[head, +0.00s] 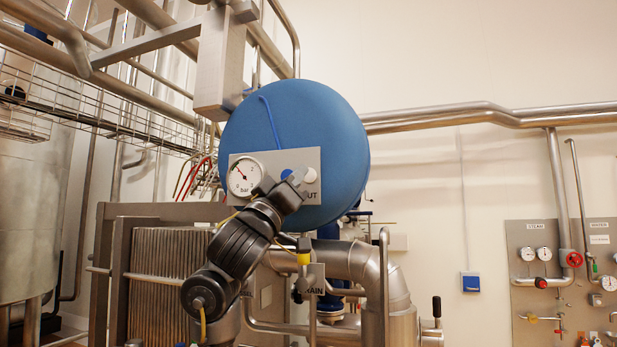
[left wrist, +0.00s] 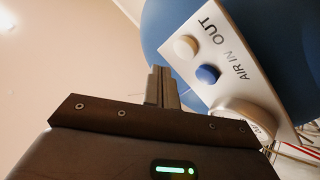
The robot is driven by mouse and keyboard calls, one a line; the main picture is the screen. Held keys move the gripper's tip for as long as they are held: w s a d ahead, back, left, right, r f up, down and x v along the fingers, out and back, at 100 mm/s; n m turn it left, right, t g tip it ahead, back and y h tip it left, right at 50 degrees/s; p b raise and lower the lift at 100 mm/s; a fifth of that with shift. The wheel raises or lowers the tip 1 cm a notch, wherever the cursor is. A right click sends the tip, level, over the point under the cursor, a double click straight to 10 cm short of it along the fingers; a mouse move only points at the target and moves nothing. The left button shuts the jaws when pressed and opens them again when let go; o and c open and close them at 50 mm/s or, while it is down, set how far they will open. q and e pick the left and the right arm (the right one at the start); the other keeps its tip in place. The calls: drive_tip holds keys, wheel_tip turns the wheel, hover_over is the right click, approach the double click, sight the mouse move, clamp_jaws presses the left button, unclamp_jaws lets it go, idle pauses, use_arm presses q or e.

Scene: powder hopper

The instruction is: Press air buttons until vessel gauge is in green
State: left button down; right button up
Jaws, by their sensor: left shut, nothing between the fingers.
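The blue round vessel (head: 330,130) carries a grey panel (head: 308,158) with a gauge and two buttons. The gauge (head: 244,174) has a white dial marked "bar" with a dark reddish needle pointing to the upper left; I cannot make out a green zone. The blue button (left wrist: 208,74) is beside the label AIR IN, and the white button (left wrist: 186,46) is beside OUT. My left gripper (head: 297,180) is shut and empty in front of the panel's lower right part, hiding some of it. In the left wrist view its fingertips (left wrist: 160,75) appear beside the blue button, not visibly touching it.
A DRAIN plate (head: 312,279) and thick steel pipes (head: 380,266) are below the vessel. A wire cable tray (head: 90,100) and a plate stack (head: 160,264) are at left. STEAM and WATER panels (head: 525,240) hang at right.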

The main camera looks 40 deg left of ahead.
use_arm(q)
drive_tip(key=s, duration=0.1)
drive_tip(key=s+d, duration=0.1)
drive_tip(key=shift+s, duration=0.4)
idle(0.3)
